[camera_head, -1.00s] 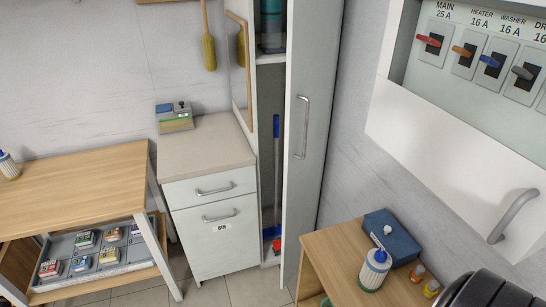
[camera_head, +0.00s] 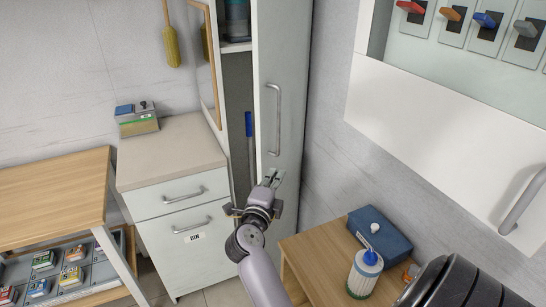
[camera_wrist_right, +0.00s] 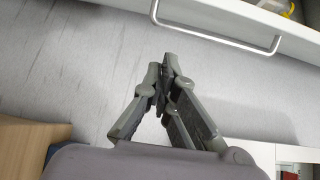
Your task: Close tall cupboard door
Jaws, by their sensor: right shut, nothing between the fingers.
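The tall cupboard (camera_head: 237,75) stands at the centre back with its white door (camera_head: 290,60) open, leaving the narrow inside visible to the left of the door. A blue-handled tool (camera_head: 248,125) stands inside. The door has a long vertical metal handle (camera_head: 273,120), which also shows across the top of the right wrist view (camera_wrist_right: 218,41). My right gripper (camera_head: 272,178) is shut and empty, in front of the lower door, below the handle. Its closed fingertips (camera_wrist_right: 167,65) are apart from the handle. Whether they touch the door cannot be told. My left gripper is not in view.
A white drawer unit (camera_head: 165,180) stands left of the cupboard. A wooden table (camera_head: 320,262) with a blue box (camera_head: 380,235) and a white bottle (camera_head: 364,275) is at the lower right. A breaker box with its white flap (camera_head: 430,135) hangs on the right.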

